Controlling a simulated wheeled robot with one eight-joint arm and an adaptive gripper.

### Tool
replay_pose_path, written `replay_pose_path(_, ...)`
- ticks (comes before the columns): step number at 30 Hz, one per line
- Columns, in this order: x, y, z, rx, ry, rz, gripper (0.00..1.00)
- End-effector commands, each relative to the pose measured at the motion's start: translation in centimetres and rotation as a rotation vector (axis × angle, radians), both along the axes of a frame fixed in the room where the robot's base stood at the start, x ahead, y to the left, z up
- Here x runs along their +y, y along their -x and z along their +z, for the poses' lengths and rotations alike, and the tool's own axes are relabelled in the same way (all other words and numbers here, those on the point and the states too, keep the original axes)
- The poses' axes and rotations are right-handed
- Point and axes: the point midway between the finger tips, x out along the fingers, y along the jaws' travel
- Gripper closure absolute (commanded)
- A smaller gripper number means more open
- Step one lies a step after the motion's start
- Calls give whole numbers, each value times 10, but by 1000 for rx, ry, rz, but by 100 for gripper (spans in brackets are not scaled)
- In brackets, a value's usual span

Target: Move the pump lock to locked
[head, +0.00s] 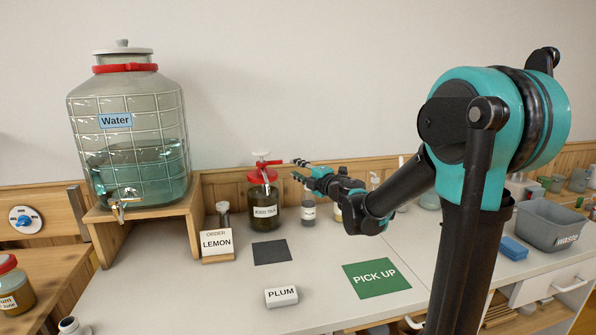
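A glass jar (263,213) with a red lid and a labelled front stands at the back of the counter. A pump with a white top (261,154) rises from its lid, and a red piece (269,163) sticks out to the right below the top. This red piece may be the pump lock; its setting is too small to read. My gripper (295,169) is just right of the pump, its fingers spread apart and pointing left at it. I see nothing between them. I cannot tell whether a fingertip touches the red piece.
A large water dispenser (125,165) stands on a wooden stand at left. Small bottles (308,214) stand under my arm.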

Motion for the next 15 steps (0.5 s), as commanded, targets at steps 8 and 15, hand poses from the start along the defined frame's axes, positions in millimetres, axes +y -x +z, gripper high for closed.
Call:
replay_pose_path(8,13,-16,0,0,0,-1,72)
replay_pose_path(15,24,-29,0,1,-1,0,72)
